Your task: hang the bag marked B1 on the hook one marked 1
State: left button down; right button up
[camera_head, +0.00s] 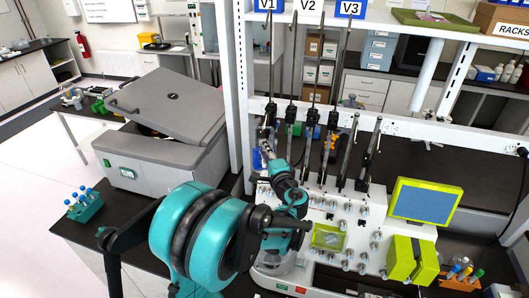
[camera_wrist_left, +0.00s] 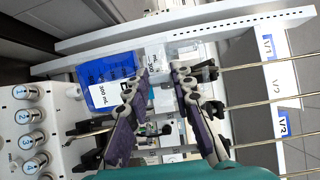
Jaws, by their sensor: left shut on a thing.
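A blue bag (camera_wrist_left: 97,68) with a white label reading 300 ml shows in the left wrist view, next to my left gripper (camera_wrist_left: 164,72). The gripper's fingers are closed on the clear-white end of the bag, between the fingertips. I cannot read a B1 mark. In the head view my left gripper (camera_head: 268,150) is at the left end of the white processor (camera_head: 322,235), by its upright rods. A bit of blue shows beside it. I cannot tell which hook is marked 1. My right gripper is not in view.
Several upright clamp rods (camera_head: 330,148) stand close to the right of the gripper, under the V1, V2 and V3 signs (camera_head: 308,8). A grey centrifuge (camera_head: 160,155) stands at the left. A blue-screened monitor (camera_head: 424,204) and a blue tube rack (camera_head: 85,205) flank the workspace.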

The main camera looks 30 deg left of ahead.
pick_arm(q)
jog(key=shift+s+f+b, duration=0.1)
jog(key=shift+f+b, duration=0.1)
jog(key=shift+b, duration=0.2)
dwell(0.3)
jog(key=c, duration=0.7)
grip_release()
jog(key=shift+c, duration=0.2)
jog(key=v, duration=0.7)
dwell(0.8)
